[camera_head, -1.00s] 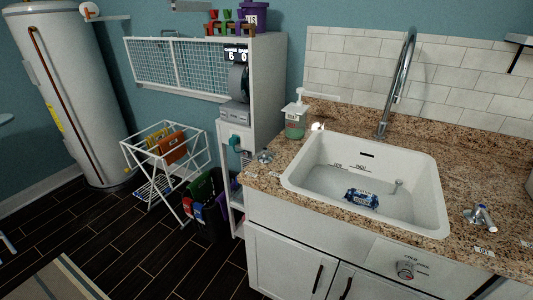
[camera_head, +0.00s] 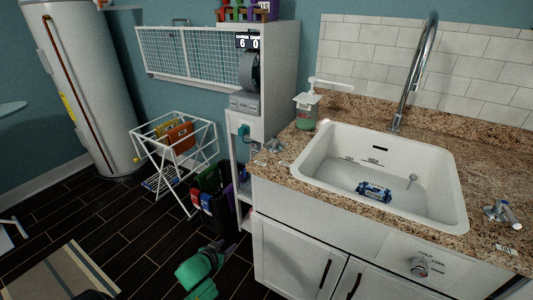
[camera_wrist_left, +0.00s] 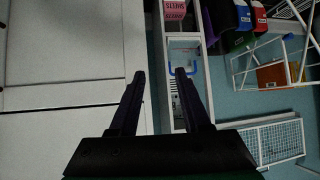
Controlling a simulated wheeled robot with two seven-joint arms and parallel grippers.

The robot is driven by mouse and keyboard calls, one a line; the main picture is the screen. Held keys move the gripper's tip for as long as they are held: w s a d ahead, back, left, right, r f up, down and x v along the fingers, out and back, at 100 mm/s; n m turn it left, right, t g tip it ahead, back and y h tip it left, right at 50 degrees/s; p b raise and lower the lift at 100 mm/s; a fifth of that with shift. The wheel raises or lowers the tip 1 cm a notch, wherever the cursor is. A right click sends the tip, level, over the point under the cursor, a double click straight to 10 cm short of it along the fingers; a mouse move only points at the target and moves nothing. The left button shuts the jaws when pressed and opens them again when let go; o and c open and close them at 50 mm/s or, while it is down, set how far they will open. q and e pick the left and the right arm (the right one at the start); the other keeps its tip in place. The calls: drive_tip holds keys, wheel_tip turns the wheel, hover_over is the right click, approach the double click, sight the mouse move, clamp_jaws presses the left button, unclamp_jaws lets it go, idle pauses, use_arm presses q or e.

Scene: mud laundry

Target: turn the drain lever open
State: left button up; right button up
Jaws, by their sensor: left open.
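No part is plainly marked as the drain lever. A small grey peg with a round top (camera_head: 412,180) stands in the white sink basin (camera_head: 455,195), right of a blue-and-white packet (camera_head: 374,191). A teal handle (camera_head: 243,132) sits in the white cabinet column; a blue handle (camera_wrist_left: 190,70) shows beyond the fingertips in the left wrist view. My left gripper (camera_head: 230,248), on a green arm, is low over the dark floor, left of the sink cabinet. Its two dark fingers (camera_wrist_left: 158,75) are open with nothing held between them. My right gripper is out of view.
A knob (camera_head: 419,266) is on the sink cabinet front, and a blue-tipped tap handle (camera_head: 503,212) is on the counter. A soap dispenser (camera_head: 306,108) stands left of the basin. Bins (camera_head: 213,195) and a drying rack (camera_head: 175,150) stand left of the column.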

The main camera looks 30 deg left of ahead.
use_arm(q)
drive_tip(key=w+r+t, duration=0.3)
drive_tip(key=w+r, duration=0.2)
drive_tip(key=r, duration=0.7)
drive_tip(key=t+h+b, duration=0.2)
drive_tip(key=t, duration=0.3)
approach(266, 145)
drive_tip(key=w, duration=0.7)
drive_tip(key=w+p, duration=0.1)
drive_tip(key=w, duration=0.3)
drive_tip(key=shift+a+f, duration=0.2)
drive_tip(key=shift+a, duration=0.1)
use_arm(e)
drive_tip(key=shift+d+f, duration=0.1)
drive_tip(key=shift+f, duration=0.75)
use_arm(q)
drive_tip(key=shift+s, duration=0.1)
clamp_jaws()
